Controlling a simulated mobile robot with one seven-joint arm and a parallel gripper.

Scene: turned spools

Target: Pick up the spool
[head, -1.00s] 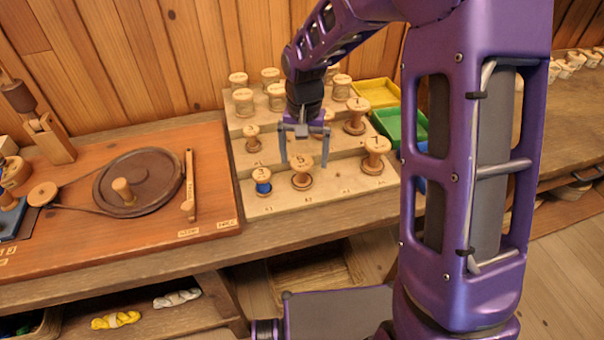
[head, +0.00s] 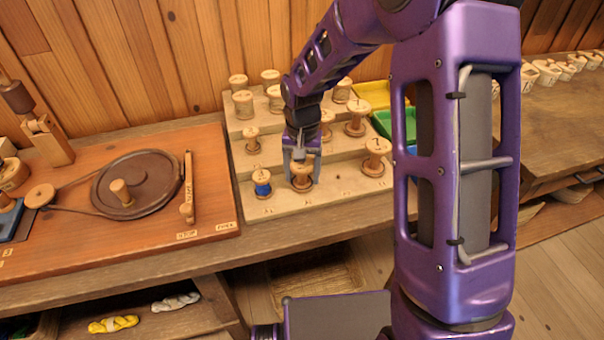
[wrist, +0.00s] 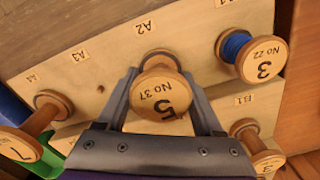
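The stepped wooden rack (head: 340,197) holds several other spools, including one marked 7 (head: 375,158) to the right and a small one (head: 252,140) behind. Green (head: 402,128) and yellow (head: 375,94) trays stand at the back right. A board with a wheel (head: 140,182) lies left.

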